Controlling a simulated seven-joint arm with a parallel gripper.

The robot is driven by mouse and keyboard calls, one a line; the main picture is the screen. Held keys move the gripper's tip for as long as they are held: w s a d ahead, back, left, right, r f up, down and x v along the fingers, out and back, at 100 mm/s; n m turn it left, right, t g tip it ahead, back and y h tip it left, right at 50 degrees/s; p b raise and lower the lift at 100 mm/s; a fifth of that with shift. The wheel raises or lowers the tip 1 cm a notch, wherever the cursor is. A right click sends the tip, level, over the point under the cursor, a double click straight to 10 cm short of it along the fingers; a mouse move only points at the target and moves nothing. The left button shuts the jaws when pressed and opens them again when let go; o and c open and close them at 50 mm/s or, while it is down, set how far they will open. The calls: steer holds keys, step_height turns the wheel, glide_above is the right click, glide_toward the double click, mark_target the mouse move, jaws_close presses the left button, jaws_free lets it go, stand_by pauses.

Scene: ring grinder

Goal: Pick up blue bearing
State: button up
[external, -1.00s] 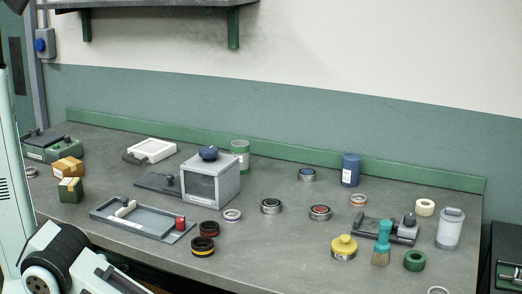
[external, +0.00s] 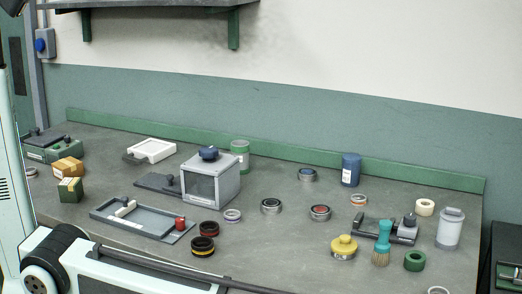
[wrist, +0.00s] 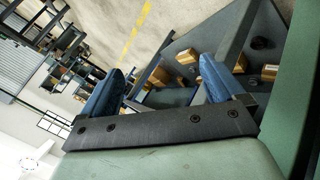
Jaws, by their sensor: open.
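The blue bearing (external: 307,174) is a low metal ring with a blue centre. It lies flat toward the back of the grey bench, left of the blue cylinder, with clear bench around it. My gripper (wrist: 162,68) shows in the wrist view with its two blue fingers spread apart and nothing between them. The gripper is out of frame in the external view, where only my arm shows at the lower left and along the bottom. The bearing cannot be made out in the wrist view.
A bearing with a dark green centre (external: 271,206) and one with a red centre (external: 320,212) lie nearer the front. The blue cylinder (external: 350,170) stands right of the blue bearing. A grey box (external: 211,181) with a knob stands to the left. The wrist view shows cardboard boxes (wrist: 187,57).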

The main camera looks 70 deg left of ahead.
steer(key=w+a+r+n+h, duration=0.1)
steer(key=w+r+n, duration=0.25)
steer(key=r, duration=0.55)
steer(key=w+a+r+n+h, duration=0.1)
steer(key=w+a+r+n, duration=0.2)
steer(key=r, duration=0.6)
steer(key=w+a+r+n+t+y, duration=0.1)
steer(key=w+a+r+n, duration=0.1)
steer(key=w+a+r, duration=0.4)
steer(key=w+a+r+n, duration=0.2)
steer(key=w+a, duration=0.1)
steer(key=a, duration=0.5)
steer(key=w+a+n+y, duration=0.1)
steer(key=w+a+y, duration=0.1)
steer(key=a, duration=0.8)
steer(key=w+a+n+y, duration=0.1)
steer(key=w+a+y, duration=0.15)
steer(key=a, duration=0.75)
steer(key=n+g+y, duration=0.5)
steer(key=g+y, duration=0.1)
glide_toward(307, 171)
steer(key=x, duration=0.3)
steer(key=shift+w+f+h, duration=0.1)
steer(key=shift+w+h, duration=0.05)
steer(key=shift+h, duration=0.1)
steer(key=shift+a+f, duration=0.25)
steer(key=shift+f, duration=1.05)
steer(key=shift+a+f, duration=0.25)
steer(key=shift+f, duration=1.1)
